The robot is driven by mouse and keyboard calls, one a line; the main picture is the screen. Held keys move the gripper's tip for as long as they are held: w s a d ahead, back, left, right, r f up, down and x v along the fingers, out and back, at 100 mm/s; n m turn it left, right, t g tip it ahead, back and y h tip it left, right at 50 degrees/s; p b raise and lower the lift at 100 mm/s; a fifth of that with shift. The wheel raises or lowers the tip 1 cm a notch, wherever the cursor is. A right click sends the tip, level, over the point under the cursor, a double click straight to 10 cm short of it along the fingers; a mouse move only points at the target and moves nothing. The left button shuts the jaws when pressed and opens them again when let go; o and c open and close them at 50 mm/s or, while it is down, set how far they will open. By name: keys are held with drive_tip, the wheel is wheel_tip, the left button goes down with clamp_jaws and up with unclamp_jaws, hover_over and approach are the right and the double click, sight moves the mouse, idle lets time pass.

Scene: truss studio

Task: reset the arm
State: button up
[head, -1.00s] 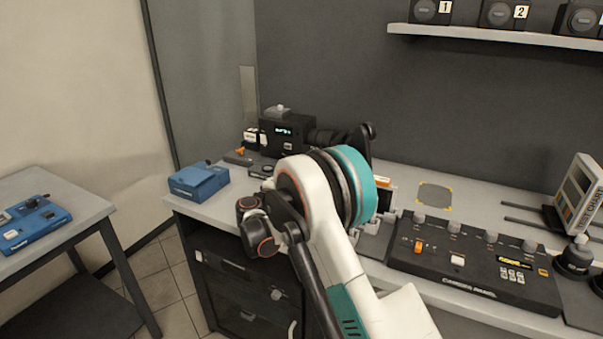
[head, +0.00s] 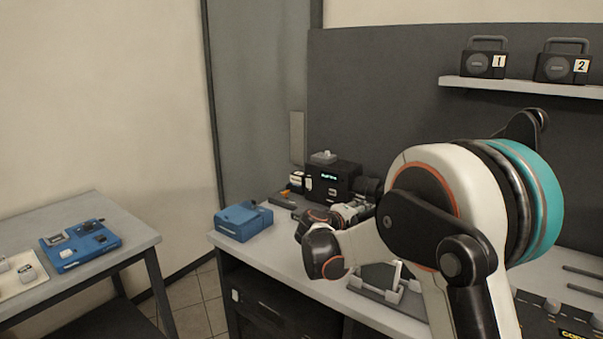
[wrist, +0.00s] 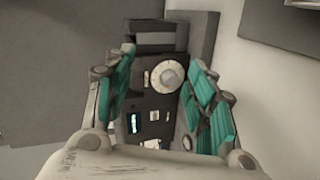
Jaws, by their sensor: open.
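My arm rises in the right half of the head view, its large white, black and teal joint in front of the desk. My gripper shows in the wrist view (wrist: 160,105), with its two teal-padded fingers spread apart and nothing between them. Beyond the fingers is the black camera with a round grey dial and a small lit display (wrist: 135,123). The same camera (head: 328,178) stands on the desk in the head view. The gripper's fingertips cannot be made out in the head view.
A blue box (head: 243,222) sits at the desk's left end. A side table (head: 120,225) at left holds a blue device (head: 80,245). A wall shelf (head: 530,87) carries black boxes numbered 1 and 2. A black control panel (head: 550,322) is partly hidden by my arm. Floor shows between the tables.

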drive_tip(key=s+d+r+m+g+y, duration=0.2)
drive_tip(key=s+d+r, duration=0.1)
drive_tip(key=s, duration=0.8)
drive_tip(key=s+d+r+m+g+y, duration=0.1)
drive_tip(key=s+d+r+m+y, duration=0.15)
drive_tip(key=s, duration=0.75)
drive_tip(key=s+a+f+m+y, duration=0.1)
drive_tip(key=s+a+f+y, duration=0.1)
drive_tip(key=s, duration=1)
drive_tip(key=s+a+f+m+y, duration=0.1)
drive_tip(key=s+f+m+y, duration=0.1)
drive_tip(key=s, duration=1)
drive_tip(key=shift+s+a+f+g+y, duration=0.25)
drive_tip(key=shift+a+f+g+y, duration=0.15)
drive_tip(key=shift+f+y, duration=0.25)
drive_tip(key=shift+m, duration=0.25)
